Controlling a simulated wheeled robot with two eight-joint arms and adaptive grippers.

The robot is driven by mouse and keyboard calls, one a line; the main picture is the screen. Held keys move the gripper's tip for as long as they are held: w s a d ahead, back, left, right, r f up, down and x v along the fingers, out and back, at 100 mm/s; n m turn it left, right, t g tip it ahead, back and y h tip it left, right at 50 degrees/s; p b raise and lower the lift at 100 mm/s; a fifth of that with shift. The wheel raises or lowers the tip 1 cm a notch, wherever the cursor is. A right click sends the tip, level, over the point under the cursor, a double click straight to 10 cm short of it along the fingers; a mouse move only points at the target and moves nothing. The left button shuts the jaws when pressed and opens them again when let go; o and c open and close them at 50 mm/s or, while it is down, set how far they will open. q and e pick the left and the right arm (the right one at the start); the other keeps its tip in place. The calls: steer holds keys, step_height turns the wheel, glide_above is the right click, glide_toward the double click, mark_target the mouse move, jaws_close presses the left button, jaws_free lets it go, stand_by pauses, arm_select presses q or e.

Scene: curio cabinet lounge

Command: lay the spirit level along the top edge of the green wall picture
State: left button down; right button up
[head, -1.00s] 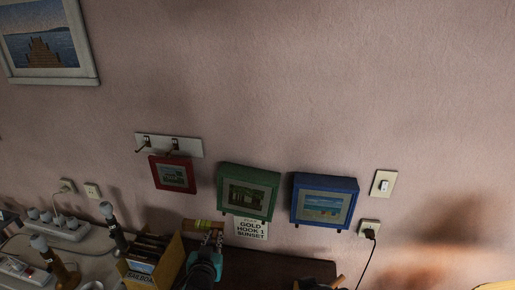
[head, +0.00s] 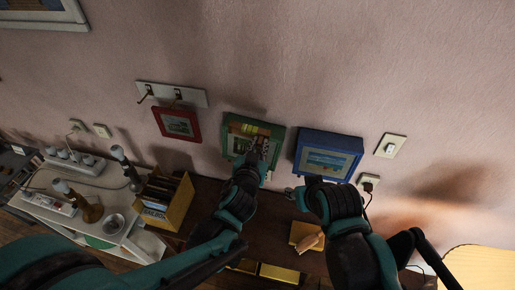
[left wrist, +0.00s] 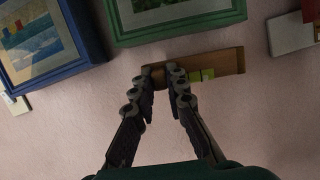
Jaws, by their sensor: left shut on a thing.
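The green wall picture (head: 231,137) hangs between the red and blue ones in the head view. Its green frame also shows at the top of the left wrist view (left wrist: 180,33). My left gripper (head: 258,143) is shut on the spirit level (head: 248,128), a wooden bar with a yellow-green vial. In the left wrist view, my gripper's fingers (left wrist: 161,76) hold the level (left wrist: 218,63) near one end, a little apart from the frame in that picture. My arm hides part of the picture. My right gripper (head: 305,185) is below the blue picture; its fingers are unclear.
The red picture (head: 177,124) hangs under a hook rail (head: 171,94). The blue picture (head: 328,155) hangs to the right, near a switch (head: 390,146) and a plugged socket (head: 368,182). A yellow box (head: 180,205) and lamps stand below left.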

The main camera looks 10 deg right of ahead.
mark_target(264, 130)
arm_select(q)
steer(key=x, duration=0.3)
steer(key=r+x, duration=0.1)
steer(key=x, duration=0.3)
steer(key=shift+w+d+r, duration=0.2)
steer(key=shift+w, duration=0.05)
steer(key=shift+s+f+b, duration=0.1)
steer(key=shift+f+b, duration=1.1)
steer(key=shift+b, duration=0.2)
steer(key=shift+f+b, duration=0.3)
steer(key=c, duration=1.5)
jaws_free()
steer(key=shift+o, duration=0.2)
